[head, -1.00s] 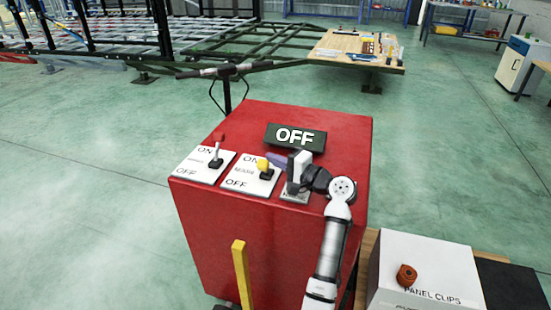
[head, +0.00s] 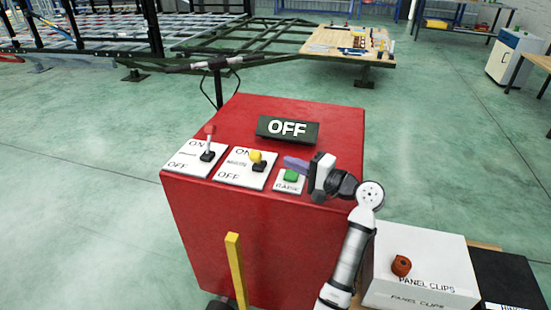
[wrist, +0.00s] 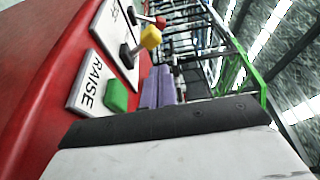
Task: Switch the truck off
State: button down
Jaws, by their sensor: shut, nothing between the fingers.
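The red truck body (head: 270,250) carries a dark sign (head: 287,129) reading OFF. On its top are two levers on white ON/OFF plates: a red-tipped lever (head: 209,142) at the left and a yellow-knobbed lever (head: 257,160) in the middle. Both levers lean up towards the ON side. A green button (head: 291,175) sits on a RAISE plate at the right; it also shows in the wrist view (wrist: 117,95). My gripper (head: 290,163) is shut and empty, its purple fingers above the green button and to the right of the yellow knob. In the wrist view the yellow knob (wrist: 151,37) is beyond the fingers (wrist: 158,88).
A yellow post (head: 236,270) stands at the truck's front. A white PANEL CLIPS box (head: 420,262) with an orange-brown part on top is at the right. A trailer frame (head: 250,40) and a wooden board with tools are behind. Open floor lies left.

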jog(key=v, duration=0.5)
jog(key=shift+d+r+b, duration=0.1)
jog(key=shift+d+b, duration=0.05)
jog(key=shift+b, duration=0.15)
